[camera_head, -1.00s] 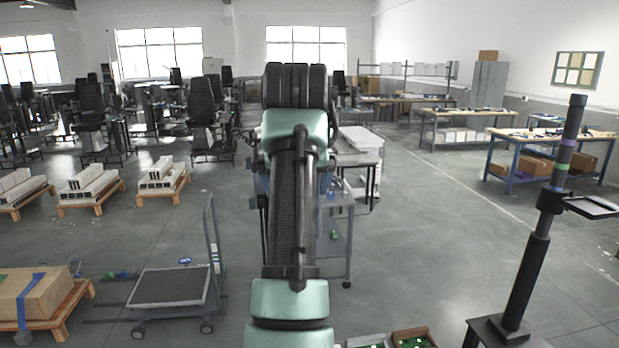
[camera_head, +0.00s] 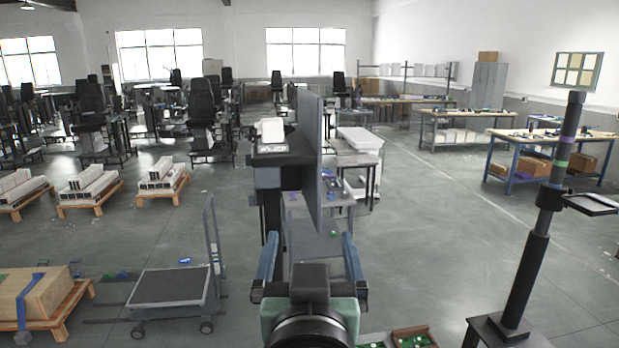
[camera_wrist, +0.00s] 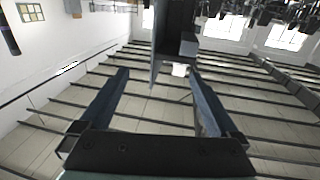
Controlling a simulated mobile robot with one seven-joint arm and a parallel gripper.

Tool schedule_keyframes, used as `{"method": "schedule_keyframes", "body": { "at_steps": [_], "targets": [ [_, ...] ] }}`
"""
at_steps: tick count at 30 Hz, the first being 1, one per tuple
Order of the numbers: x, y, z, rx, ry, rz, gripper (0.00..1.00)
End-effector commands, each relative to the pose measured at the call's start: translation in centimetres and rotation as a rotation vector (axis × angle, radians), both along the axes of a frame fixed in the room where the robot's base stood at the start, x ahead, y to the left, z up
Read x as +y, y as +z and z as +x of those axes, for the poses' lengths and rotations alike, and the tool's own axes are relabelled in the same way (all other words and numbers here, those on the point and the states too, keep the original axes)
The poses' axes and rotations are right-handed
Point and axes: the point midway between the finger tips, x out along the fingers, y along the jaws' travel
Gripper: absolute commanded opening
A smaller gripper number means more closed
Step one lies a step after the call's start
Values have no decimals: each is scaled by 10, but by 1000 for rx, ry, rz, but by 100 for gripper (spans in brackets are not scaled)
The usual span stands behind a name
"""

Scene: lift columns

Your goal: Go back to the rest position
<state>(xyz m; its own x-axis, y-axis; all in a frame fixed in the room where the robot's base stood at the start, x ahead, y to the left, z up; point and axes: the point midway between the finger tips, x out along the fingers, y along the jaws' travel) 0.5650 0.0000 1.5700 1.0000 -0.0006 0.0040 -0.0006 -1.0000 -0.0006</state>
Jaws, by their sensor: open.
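My gripper (camera_head: 310,240) is at the bottom centre of the head view, its two blue fingers spread apart and pointing away from me. Nothing is between the fingers. It also shows open and empty in the wrist view (camera_wrist: 156,76). Beyond it in the head view stands a lift column with a tall grey panel (camera_head: 312,150) and a dark head (camera_head: 282,158). This column shows upside down at the top of the wrist view (camera_wrist: 172,45). I cannot tell the exact gap between it and my fingers.
A black stand (camera_head: 536,250) rises at the right. A flat cart (camera_head: 170,287) and a pallet with a carton (camera_head: 35,292) are at the left. Small bins with green parts (camera_head: 412,338) lie at the bottom. Open floor (camera_head: 430,240) lies right of centre.

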Motion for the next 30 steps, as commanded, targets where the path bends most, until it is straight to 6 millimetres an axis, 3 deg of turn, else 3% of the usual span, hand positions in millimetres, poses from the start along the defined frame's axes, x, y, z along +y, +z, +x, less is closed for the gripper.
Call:
{"method": "schedule_keyframes", "body": {
  "at_steps": [1, 8, 15, 21, 30],
  "targets": [
    [0, -4, -3, -45, 0, -1, 97],
    [0, 24, -25, -272, -1, -2, 97],
    [0, 56, -81, -606, -2, -4, 97],
    [0, 73, -118, -777, -3, -5, 97],
    [0, 81, -127, -812, -4, -5, 97]
  ]
}}
